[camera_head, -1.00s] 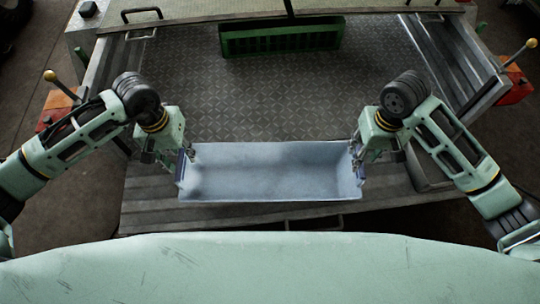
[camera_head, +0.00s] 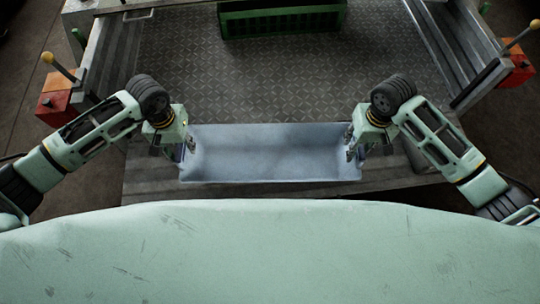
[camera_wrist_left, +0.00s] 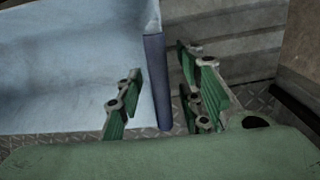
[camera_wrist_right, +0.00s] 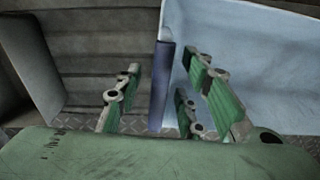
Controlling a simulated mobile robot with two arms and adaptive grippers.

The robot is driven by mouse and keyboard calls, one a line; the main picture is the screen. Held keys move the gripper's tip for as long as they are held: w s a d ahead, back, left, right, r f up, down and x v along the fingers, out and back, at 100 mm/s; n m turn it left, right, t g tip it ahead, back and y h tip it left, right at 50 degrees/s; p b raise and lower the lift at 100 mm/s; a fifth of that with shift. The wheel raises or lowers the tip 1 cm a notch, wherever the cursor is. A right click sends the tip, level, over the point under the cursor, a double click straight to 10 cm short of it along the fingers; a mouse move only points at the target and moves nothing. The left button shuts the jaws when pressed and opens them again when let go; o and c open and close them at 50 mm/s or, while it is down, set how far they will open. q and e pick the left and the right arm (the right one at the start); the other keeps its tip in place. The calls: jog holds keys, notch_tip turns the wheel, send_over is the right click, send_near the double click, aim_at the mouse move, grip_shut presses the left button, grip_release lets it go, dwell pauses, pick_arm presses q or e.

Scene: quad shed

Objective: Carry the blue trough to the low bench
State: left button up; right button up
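The blue trough (camera_head: 275,155) is pale blue, long and open-topped. It lies crosswise at the near edge of a metal diamond-plate deck (camera_head: 270,85). My left gripper (camera_head: 181,147) is at its left end and my right gripper (camera_head: 358,147) at its right end. In the left wrist view the open fingers (camera_wrist_left: 163,85) stand on both sides of the trough's darker blue end wall (camera_wrist_left: 156,85), with gaps. In the right wrist view the fingers (camera_wrist_right: 158,88) likewise straddle the other end wall (camera_wrist_right: 161,80), apart from it. I cannot tell which thing is the low bench.
A green slatted crate (camera_head: 282,20) stands at the deck's far side. Raised ribbed metal sides flank the deck. Red boxes with yellow-knobbed levers stand at left (camera_head: 57,104) and right (camera_head: 517,72). The deck between crate and trough is clear.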

pick_arm(q)
jog(key=shift+f, duration=0.4)
pick_arm(e)
jog(key=shift+f, duration=0.4)
pick_arm(q)
jog(key=shift+c, duration=0.2)
grip_shut()
pick_arm(e)
grip_shut()
pick_arm(q)
jog(key=shift+r, duration=0.1)
pick_arm(e)
jog(key=shift+a+r, duration=0.1)
